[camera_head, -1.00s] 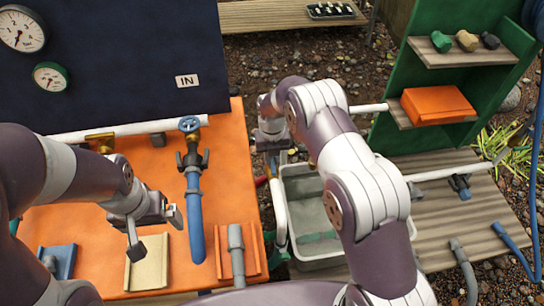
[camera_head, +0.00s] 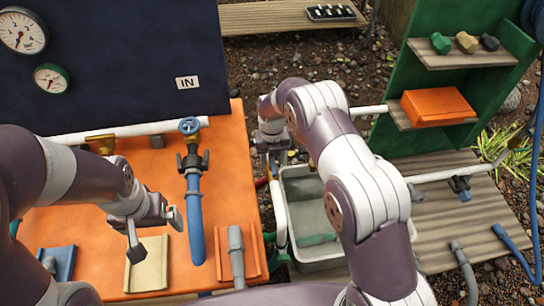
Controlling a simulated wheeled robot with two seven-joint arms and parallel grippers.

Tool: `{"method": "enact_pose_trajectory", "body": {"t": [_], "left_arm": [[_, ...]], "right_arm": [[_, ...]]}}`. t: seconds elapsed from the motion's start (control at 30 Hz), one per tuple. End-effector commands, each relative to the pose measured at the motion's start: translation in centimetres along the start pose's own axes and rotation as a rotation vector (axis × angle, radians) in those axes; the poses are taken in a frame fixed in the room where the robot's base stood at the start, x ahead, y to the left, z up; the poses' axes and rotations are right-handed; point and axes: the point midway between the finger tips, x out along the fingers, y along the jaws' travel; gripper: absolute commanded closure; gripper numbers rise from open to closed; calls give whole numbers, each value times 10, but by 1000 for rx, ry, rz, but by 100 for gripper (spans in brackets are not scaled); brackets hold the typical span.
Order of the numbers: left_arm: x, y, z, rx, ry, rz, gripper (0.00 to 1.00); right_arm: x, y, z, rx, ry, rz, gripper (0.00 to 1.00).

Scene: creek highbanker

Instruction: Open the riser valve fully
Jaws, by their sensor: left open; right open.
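A blue round handwheel (camera_head: 189,125) sits on the white pipe above the orange bench, with a dark coupling (camera_head: 192,161) and a blue hose below it. I cannot tell for sure whether this is the riser valve. My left gripper (camera_head: 154,233) is open and empty over the bench front, left of the blue hose and apart from the handwheel. My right gripper (camera_head: 272,160) is at the bench's right edge, beside a pale upright pipe (camera_head: 281,215). Its jaws are small and partly hidden by my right arm. A small red part (camera_head: 261,181) shows just left of it.
Two gauges (camera_head: 23,31) are on the dark blue panel (camera_head: 130,60) marked IN. A grey tub (camera_head: 300,190) stands right of the orange bench (camera_head: 225,180), partly behind my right arm. A green shelf (camera_head: 400,75) holds an orange box (camera_head: 436,105).

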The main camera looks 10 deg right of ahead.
Motion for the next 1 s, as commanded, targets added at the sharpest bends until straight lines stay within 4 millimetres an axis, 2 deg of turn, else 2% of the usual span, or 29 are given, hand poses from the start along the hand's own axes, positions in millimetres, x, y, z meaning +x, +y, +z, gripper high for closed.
{"method": "enact_pose_trajectory", "body": {"t": [0.07, 0.17, 0.4, 0.5, 0.57, 0.7, 1.0], "left_arm": [[0, 0, 0, 0, 0, 0, 3], [2, 0, 0, 0, 0, 0, 3], [7, 0, 1, 0, 0, 0, 3], [7, 0, 1, 0, 0, 0, 3], [-4, 0, 0, 0, 0, 0, 3], [-7, 0, -1, 0, 0, 0, 3], [-6, 0, -1, 0, 0, 0, 3]], "right_arm": [[-3, 0, 0, 0, 0, 0, 57], [-19, 0, 1, 0, -3, 1, 57], [-84, 0, 1, 0, -5, 1, 57], [-106, 0, 0, 0, -4, 1, 57], [-120, 0, 0, 0, -2, 0, 57], [-128, 0, 0, 0, -1, 0, 57], [-127, 0, 0, 0, -1, 0, 57]]}}
